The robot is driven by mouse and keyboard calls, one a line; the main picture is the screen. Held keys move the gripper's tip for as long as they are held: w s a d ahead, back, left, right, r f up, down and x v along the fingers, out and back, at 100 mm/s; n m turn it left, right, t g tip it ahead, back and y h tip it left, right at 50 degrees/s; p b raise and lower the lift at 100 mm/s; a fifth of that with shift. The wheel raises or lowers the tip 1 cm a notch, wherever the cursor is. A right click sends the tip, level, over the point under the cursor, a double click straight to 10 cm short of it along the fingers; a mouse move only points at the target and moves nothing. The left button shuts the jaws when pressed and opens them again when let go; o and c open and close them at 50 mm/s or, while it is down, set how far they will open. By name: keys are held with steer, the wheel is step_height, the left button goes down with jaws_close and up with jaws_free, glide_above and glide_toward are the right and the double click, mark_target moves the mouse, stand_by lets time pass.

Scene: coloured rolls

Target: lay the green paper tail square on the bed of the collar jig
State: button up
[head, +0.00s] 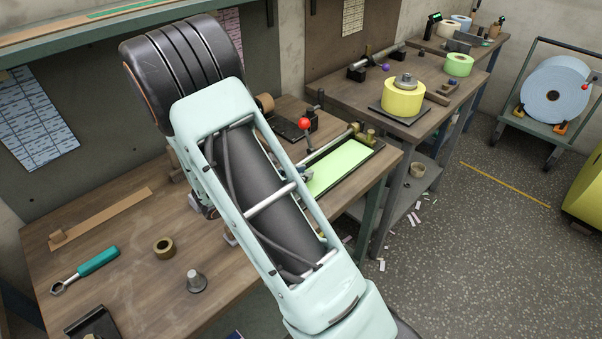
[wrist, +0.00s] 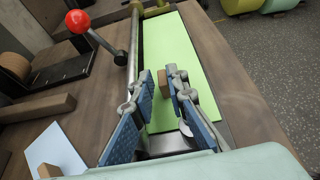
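The green paper tail (wrist: 194,62) lies flat along the dark bed of the collar jig (wrist: 232,128). It also shows in the head view (head: 340,166), partly behind my arm. Its long edges look roughly in line with the bed; I cannot tell whether it is exactly square. My gripper (wrist: 162,88) is over the near part of the tail. Its two blue-padded fingers are apart, with green paper visible between them. A small brown block (wrist: 176,77) shows by the right fingertip; I cannot tell whether they touch.
A metal rod (wrist: 133,50) runs along the jig's left side, with a red-knobbed lever (wrist: 78,22) beside it. A white-blue sheet (wrist: 55,150) and a wooden bar (wrist: 38,108) lie left. A wrench (head: 90,266) and tape roll (head: 165,248) lie on the front bench.

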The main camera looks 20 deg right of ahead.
steer(key=shift+s+f, duration=0.4)
steer(key=shift+f, duration=0.1)
steer(key=shift+d+r+p, duration=0.1)
steer(key=shift+r+p, duration=0.45)
steer(key=v, duration=1.2)
steer(key=shift+w+r, duration=0.25)
steer(key=shift+r, duration=0.1)
